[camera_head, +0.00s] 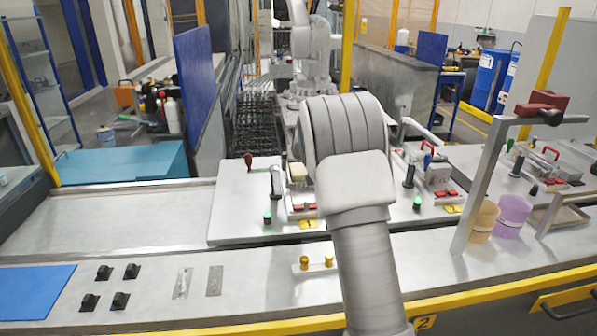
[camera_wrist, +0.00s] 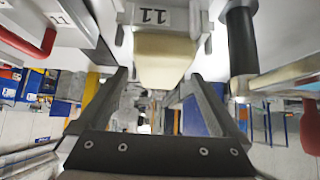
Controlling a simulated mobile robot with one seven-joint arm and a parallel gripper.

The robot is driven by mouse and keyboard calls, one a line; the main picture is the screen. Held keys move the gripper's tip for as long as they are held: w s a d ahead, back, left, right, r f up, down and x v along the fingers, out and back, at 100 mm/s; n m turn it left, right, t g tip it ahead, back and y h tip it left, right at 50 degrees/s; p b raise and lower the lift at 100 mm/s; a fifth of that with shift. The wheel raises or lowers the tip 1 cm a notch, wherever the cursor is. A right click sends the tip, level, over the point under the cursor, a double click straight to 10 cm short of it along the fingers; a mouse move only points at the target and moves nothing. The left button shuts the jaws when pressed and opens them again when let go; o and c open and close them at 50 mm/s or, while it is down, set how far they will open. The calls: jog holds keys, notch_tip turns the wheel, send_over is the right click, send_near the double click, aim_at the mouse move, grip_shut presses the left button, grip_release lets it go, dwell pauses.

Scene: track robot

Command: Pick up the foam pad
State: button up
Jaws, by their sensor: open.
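The foam pad (camera_wrist: 166,60) is a cream block in the middle of the wrist view, just beyond my fingertips, against a pale fixture marked 11. In the head view a cream block (camera_head: 297,172), apparently the same pad, shows just left of my arm on the light work plate. My gripper (camera_wrist: 158,84) is open, its two dark fingers on either side of the pad's near end in the picture. I cannot tell whether they touch it. In the head view my arm hides the gripper.
A black handle (camera_wrist: 241,42) stands right of the pad and a red handle (camera_wrist: 38,48) lies left. On the work plate (camera_head: 232,218), clamps and a green button (camera_head: 267,218) sit close to my arm. Yellow and purple cups (camera_head: 512,214) stand at right.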

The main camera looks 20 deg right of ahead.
jog(key=shift+w+f, duration=0.15)
jog(key=c, duration=1.3)
jog(key=shift+c, duration=0.5)
